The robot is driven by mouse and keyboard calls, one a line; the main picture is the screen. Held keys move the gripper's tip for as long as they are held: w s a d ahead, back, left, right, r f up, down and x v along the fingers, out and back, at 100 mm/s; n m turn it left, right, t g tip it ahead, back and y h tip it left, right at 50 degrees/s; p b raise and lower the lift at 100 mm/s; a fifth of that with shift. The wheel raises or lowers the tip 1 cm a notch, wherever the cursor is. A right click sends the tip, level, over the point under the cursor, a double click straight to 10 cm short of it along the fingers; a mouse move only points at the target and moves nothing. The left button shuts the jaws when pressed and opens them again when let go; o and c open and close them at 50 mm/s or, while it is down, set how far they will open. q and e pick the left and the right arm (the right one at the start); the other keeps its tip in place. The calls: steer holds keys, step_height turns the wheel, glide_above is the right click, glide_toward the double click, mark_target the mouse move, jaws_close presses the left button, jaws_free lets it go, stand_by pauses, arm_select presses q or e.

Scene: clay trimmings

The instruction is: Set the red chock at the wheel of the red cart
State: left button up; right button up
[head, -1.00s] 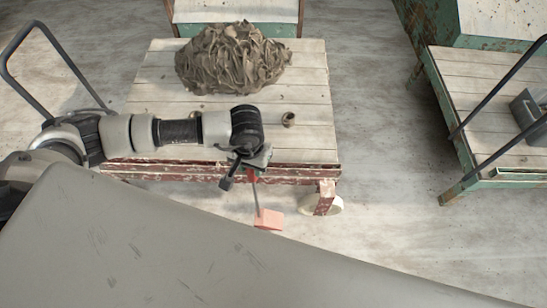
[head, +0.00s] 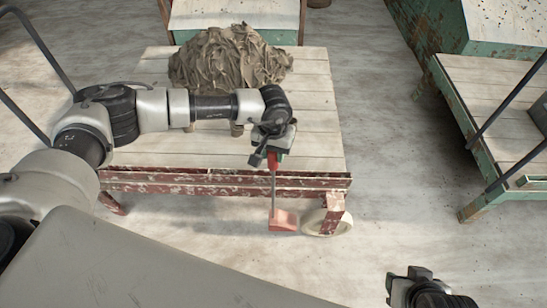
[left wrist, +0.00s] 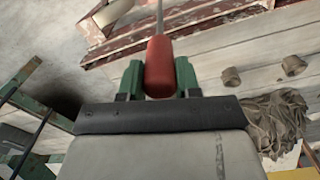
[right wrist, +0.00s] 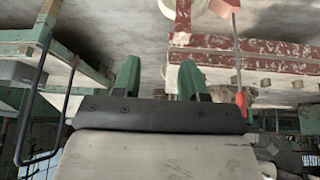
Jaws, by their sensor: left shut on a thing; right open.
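The red chock (head: 284,221) is a pale red block on a thin rod with a red grip. My left gripper (head: 273,157) is shut on that red grip (left wrist: 160,66), and the rod hangs down to the chock. The red cart (head: 220,182) has a worn red frame and a plank deck. Its cream wheel (head: 338,228) stands just right of the chock; I cannot tell whether they touch or whether the chock rests on the floor. The wheel also shows in the right wrist view (right wrist: 188,6). My right gripper (right wrist: 159,82) is open and empty, low at the right.
A heap of clay trimmings (head: 228,58) lies on the cart's deck. A green cart (head: 490,90) with a dark handle stands at the right, and another green-framed table (head: 235,15) at the back. The floor between the carts is clear.

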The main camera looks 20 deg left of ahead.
mark_target(274, 172)
arm_select(q)
steer(key=shift+w+f, duration=0.1)
steer(key=shift+w, duration=0.1)
steer(key=shift+f, duration=0.15)
step_height(274, 172, down, 3)
steer(key=shift+r+b, duration=0.2)
steer(key=shift+b, duration=0.75)
step_height(274, 172, down, 2)
steer(key=shift+f+b, duration=0.15)
steer(key=shift+b, duration=0.6)
arm_select(e)
steer(key=w+a+r+t+y, duration=0.2)
steer(key=w+a+r+t, duration=0.2)
steer(key=w+r+t, duration=0.35)
arm_select(q)
step_height(274, 172, down, 2)
steer(key=shift+f+b, duration=0.15)
steer(key=shift+b, duration=0.6)
steer(key=shift+f+b, duration=0.65)
steer(key=shift+f, duration=0.3)
arm_select(e)
step_height(274, 172, up, 9)
steer(key=w+a+n+t+y, duration=0.1)
steer(key=t+y, duration=0.2)
steer(key=t, duration=0.6)
steer(key=shift+a+t+y, duration=0.2)
steer(key=shift+t+y, duration=0.1)
steer(key=shift+t, duration=0.05)
